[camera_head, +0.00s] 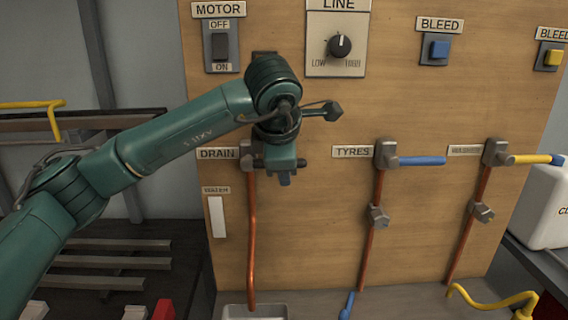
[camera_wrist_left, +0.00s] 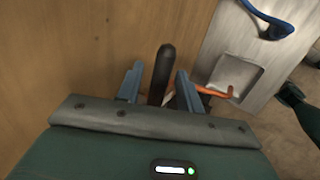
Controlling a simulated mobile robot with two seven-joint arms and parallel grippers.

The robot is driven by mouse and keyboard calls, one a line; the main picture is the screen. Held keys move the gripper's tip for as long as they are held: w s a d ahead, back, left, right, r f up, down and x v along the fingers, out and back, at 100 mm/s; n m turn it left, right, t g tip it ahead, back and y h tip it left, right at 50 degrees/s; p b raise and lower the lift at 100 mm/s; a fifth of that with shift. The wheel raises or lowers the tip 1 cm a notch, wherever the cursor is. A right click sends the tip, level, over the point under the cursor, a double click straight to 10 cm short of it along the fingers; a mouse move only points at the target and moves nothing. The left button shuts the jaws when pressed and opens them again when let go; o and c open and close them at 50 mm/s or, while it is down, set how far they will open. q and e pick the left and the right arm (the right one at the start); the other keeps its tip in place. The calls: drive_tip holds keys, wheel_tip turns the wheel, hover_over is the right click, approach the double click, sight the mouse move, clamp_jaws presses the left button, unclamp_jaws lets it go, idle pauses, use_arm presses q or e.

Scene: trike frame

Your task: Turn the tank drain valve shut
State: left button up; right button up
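The drain valve's grey body (camera_head: 247,152) sits on the wooden board beside the DRAIN label (camera_head: 217,154), partly covered by my left arm. In the left wrist view a black handle (camera_wrist_left: 162,72) stands between the two blue fingers of my left gripper (camera_wrist_left: 157,90). The fingers are apart, with a gap visible on the left side of the handle; contact on the right side cannot be told.
A copper pipe (camera_head: 252,235) runs down from the drain valve to a metal tray (camera_head: 235,311). To the right are the tyres valve with a blue lever (camera_head: 422,161) and another valve with a yellow lever (camera_head: 530,159). The MOTOR switch (camera_head: 220,46) and LINE knob (camera_head: 340,46) are above.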

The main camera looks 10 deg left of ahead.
use_arm(q)
drive_tip(key=shift+s+r, duration=0.25)
drive_tip(key=shift+r, duration=0.25)
drive_tip(key=b+v, duration=0.2)
drive_tip(key=v, duration=1)
use_arm(e)
drive_tip(key=shift+a+f, duration=0.15)
drive_tip(key=shift+a, duration=0.25)
use_arm(q)
drive_tip(key=shift+s, duration=0.1)
use_arm(e)
drive_tip(key=shift+w, duration=0.1)
